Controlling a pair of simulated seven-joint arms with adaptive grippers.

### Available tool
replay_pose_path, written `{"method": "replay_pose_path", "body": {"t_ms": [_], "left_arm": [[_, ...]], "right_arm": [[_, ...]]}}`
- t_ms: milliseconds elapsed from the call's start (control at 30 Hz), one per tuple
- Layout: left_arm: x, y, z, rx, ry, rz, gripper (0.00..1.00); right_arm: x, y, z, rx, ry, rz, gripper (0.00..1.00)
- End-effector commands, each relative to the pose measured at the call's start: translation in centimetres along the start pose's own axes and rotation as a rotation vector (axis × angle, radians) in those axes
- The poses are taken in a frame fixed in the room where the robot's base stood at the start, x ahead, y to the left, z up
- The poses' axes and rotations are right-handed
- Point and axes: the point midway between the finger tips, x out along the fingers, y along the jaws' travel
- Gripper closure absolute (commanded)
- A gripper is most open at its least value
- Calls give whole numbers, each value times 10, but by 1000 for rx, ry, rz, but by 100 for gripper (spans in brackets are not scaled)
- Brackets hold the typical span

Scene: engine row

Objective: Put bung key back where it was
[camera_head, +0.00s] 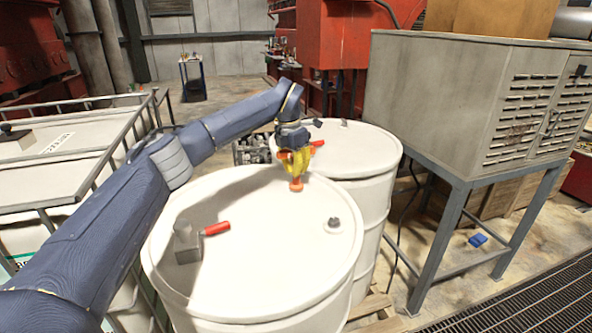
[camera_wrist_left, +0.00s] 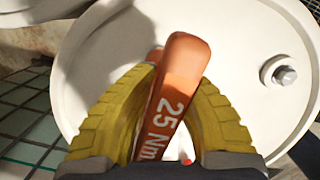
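My left gripper (camera_head: 295,163), with yellow fingers, is over the far edge of the near white drum (camera_head: 270,270). It is shut on an orange bar marked "25 Nm" (camera_wrist_left: 178,75), which I take to be the bung key. The bar's orange lower end (camera_head: 296,185) sticks out below the fingers in the head view. I cannot tell whether it touches the drum lid. The left wrist view shows the bar between both yellow fingers (camera_wrist_left: 160,115), its far end over a white lid. My right gripper is not in view.
A grey-headed tool with a red handle (camera_head: 216,228) lies on the near drum. A bung (camera_head: 333,224) stands up from its lid at the right. A second white drum (camera_head: 365,150) stands behind. A caged tank (camera_head: 60,160) is left; a grey cabinet (camera_head: 440,100) is right.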

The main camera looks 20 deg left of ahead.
Motion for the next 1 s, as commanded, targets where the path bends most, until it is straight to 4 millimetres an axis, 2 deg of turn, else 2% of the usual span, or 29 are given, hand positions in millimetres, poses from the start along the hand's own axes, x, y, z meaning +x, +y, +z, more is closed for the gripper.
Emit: {"method": "replay_pose_path", "body": {"t_ms": [67, 100, 267, 500, 633, 767, 1000], "left_arm": [[1, 0, 0, 0, -1, 1, 100], [2, 0, 0, 0, 0, 0, 91], [2, 0, 0, 0, 1, 0, 73], [1, 0, 0, 0, 0, 0, 73], [-6, 0, 0, 0, -1, 1, 73], [-24, 1, 0, 0, -2, 3, 73], [-67, 1, 0, 0, -2, 3, 73]], "right_arm": [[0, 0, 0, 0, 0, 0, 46], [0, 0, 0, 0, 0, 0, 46], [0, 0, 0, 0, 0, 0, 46], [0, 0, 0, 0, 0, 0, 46], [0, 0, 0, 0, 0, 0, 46], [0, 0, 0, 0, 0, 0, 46], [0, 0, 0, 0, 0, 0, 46]]}}
